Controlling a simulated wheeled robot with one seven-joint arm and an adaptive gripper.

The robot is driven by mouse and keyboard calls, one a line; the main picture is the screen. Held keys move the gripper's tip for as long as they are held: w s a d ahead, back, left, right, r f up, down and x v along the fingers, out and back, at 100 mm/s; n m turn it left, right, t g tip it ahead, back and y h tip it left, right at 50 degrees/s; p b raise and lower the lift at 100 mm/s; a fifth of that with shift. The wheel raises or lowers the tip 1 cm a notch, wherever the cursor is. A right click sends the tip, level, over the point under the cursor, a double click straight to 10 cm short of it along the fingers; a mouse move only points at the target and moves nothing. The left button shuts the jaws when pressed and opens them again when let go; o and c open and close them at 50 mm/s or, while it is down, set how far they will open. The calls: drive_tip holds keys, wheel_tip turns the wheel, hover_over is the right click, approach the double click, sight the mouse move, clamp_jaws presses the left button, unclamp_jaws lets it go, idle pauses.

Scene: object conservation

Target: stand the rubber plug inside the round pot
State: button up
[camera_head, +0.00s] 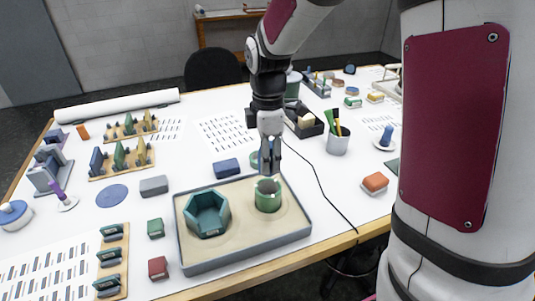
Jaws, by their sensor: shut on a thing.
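The round pot (268,202) is a green cylinder at the right side of a grey-rimmed tray (243,256) with a sand-coloured floor. My gripper (268,172) points straight down over the round pot and is shut. A grey rubber plug (267,186) shows just below the fingertips, within the pot's mouth; its lower part is hidden by the pot wall. I cannot tell whether it touches the pot's bottom.
A hexagonal blue-green pot (207,216) stands at the left of the same tray. A black cable (325,195) runs beside the tray to the table's front edge.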

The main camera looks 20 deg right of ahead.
drive_tip(key=b, duration=0.2)
hover_over(268, 180)
drive_tip(key=s+a, duration=0.1)
drive_tip(key=s, duration=0.2)
drive_tip(key=shift+w+f, duration=0.15)
drive_tip(key=shift+f, duration=1.05)
drive_tip(key=shift+w+f, duration=0.1)
drive_tip(key=shift+f, duration=1.05)
drive_tip(key=shift+f, duration=1.65)
drive_tip(key=o, duration=1)
wheel_tip(268, 180, up, 12)
